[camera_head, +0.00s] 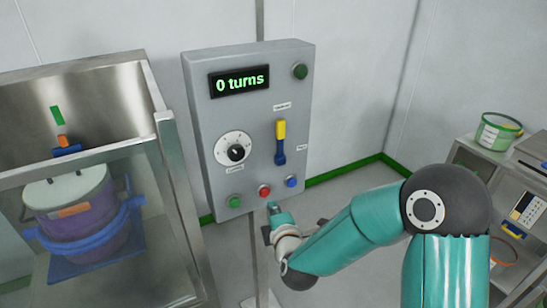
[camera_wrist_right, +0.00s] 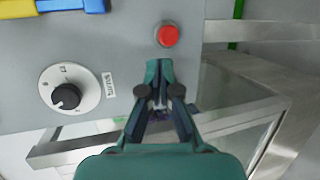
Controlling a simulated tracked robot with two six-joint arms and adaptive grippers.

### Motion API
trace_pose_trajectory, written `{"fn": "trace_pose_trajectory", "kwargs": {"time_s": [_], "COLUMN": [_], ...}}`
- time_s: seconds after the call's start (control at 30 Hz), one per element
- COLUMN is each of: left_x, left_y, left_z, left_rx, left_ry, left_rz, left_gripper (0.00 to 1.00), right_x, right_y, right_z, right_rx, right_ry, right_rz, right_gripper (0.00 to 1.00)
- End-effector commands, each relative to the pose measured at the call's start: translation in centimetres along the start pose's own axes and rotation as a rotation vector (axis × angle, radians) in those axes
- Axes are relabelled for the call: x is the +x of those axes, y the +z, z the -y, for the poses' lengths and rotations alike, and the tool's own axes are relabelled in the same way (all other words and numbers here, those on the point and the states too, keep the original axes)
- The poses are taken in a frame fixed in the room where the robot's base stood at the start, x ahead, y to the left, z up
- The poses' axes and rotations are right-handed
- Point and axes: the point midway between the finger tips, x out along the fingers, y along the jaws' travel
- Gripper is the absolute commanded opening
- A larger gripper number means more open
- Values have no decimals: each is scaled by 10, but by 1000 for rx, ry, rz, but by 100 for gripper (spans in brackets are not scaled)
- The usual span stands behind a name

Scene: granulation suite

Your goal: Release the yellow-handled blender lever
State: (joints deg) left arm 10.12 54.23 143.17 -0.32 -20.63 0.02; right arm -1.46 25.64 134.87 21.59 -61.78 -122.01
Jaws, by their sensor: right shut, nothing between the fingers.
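The lever (camera_head: 280,143) is on the front of the grey control panel (camera_head: 213,150), with its yellow handle (camera_head: 281,129) at the top and its blue part below. In the right wrist view its yellow handle (camera_wrist_right: 15,8) and blue part (camera_wrist_right: 70,4) are cut off at the top left. My right gripper (camera_head: 271,208) is shut and empty, just below the red button (camera_head: 264,190) and well below the lever. In the wrist view the shut fingertips (camera_wrist_right: 158,64) point toward the red button (camera_wrist_right: 167,36). My left gripper is not in view.
The panel also carries a "0 turns" display (camera_head: 239,81), a dial (camera_head: 234,149), and green (camera_head: 234,202) and blue (camera_head: 291,181) buttons. A clear-fronted metal enclosure (camera_head: 165,210) holding a drum (camera_head: 75,200) stands at left. A bench (camera_head: 470,155) with a green-rimmed tub (camera_head: 497,132) stands at right.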

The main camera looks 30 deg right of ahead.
Motion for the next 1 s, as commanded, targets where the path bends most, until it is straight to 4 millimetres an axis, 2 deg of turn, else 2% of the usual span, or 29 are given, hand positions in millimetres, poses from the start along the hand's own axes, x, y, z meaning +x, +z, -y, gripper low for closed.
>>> {"fn": "trace_pose_trajectory", "kwargs": {"time_s": [0.03, 0.1, 0.2, 0.3, 0.4, 0.77, 1.0], "left_x": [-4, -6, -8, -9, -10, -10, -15], "left_y": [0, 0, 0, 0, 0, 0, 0], "left_z": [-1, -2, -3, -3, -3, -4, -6], "left_rx": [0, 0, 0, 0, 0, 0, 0], "left_ry": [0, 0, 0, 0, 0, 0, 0], "left_rz": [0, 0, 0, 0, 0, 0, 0], "left_gripper": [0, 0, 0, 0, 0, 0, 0], "right_x": [-8, -19, -32, -43, -47, -46, -28], "right_y": [4, 7, 6, 3, -1, -3, -2], "right_z": [-41, -78, -115, -136, -144, -143, -149], "right_rx": [12, 43, 69, 82, 86, 85, 85], "right_ry": [78, 149, 217, 257, 272, 269, 268], "right_rz": [18, 25, 16, 4, -7, -11, -9], "right_gripper": [0, 0, 0, 0, 0, 0, 0]}}
